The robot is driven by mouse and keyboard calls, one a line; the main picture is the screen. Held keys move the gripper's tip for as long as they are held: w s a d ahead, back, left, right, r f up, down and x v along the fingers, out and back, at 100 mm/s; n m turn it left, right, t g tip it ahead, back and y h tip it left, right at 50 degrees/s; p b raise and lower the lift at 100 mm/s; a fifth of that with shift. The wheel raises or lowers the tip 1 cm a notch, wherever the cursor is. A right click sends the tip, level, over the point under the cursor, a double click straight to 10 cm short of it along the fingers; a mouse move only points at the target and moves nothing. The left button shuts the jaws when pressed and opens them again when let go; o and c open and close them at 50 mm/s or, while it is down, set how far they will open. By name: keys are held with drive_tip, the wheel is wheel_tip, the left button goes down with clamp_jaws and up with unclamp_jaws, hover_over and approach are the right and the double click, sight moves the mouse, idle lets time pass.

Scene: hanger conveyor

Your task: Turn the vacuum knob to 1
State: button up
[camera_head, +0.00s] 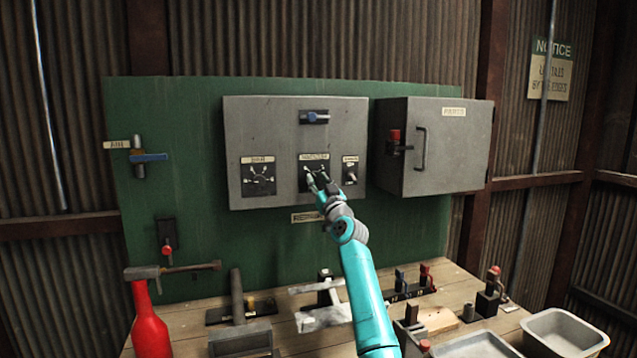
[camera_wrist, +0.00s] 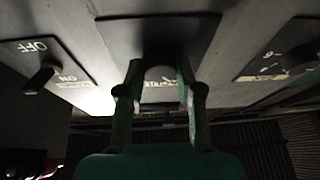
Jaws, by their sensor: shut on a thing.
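A grey control box (camera_head: 240,135) is fixed on a green board. Its middle dial plate (camera_head: 309,163) has a pale label too small to read surely. My gripper (camera_head: 318,182) reaches up to this plate. In the wrist view my gripper (camera_wrist: 160,78) has one finger on each side of a dark knob (camera_wrist: 160,73) and is shut on it. The fingers and the dark lighting hide most of the knob and its scale, so I cannot tell which number it points to. The dark plate (camera_wrist: 158,30) shows behind it.
Left of the middle plate is another dial plate (camera_head: 259,179). Right of it is a small ON/OFF switch (camera_head: 350,172), also in the wrist view (camera_wrist: 40,78). A grey cabinet (camera_head: 455,150) stands right. Tools and trays cover the bench below.

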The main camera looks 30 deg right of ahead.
drive_tip(key=shift+a+m+g+h, duration=0.1)
drive_tip(key=shift+m+g+h, duration=0.2)
drive_tip(key=shift+m+h, duration=0.95)
drive_tip(key=shift+a+m+g+h, duration=0.1)
drive_tip(key=shift+m+g+h, duration=0.3)
drive_tip(key=shift+m, duration=1.55)
drive_tip(key=shift+w+m+g+h, duration=0.1)
drive_tip(key=shift+m+g+h, duration=0.4)
drive_tip(key=shift+m, duration=0.9)
drive_tip(key=shift+m+g+h, duration=0.2)
drive_tip(key=shift+m+h, duration=0.55)
drive_tip(key=shift+m, duration=0.65)
drive_tip(key=m+g, duration=0.1)
drive_tip(key=m, duration=0.1)
drive_tip(key=m+g+h, duration=0.1)
drive_tip(key=m, duration=0.2)
drive_tip(key=shift+a+r, duration=0.1)
drive_tip(key=shift+a, duration=0.05)
drive_tip(key=shift+m+g+h, duration=0.3)
drive_tip(key=shift+m+g, duration=0.8)
drive_tip(key=shift+m, duration=1.3)
drive_tip(key=o, duration=1.2)
drive_tip(key=shift+c, duration=0.2)
drive_tip(key=shift+r, duration=0.1)
drive_tip(key=shift+a, duration=0.15)
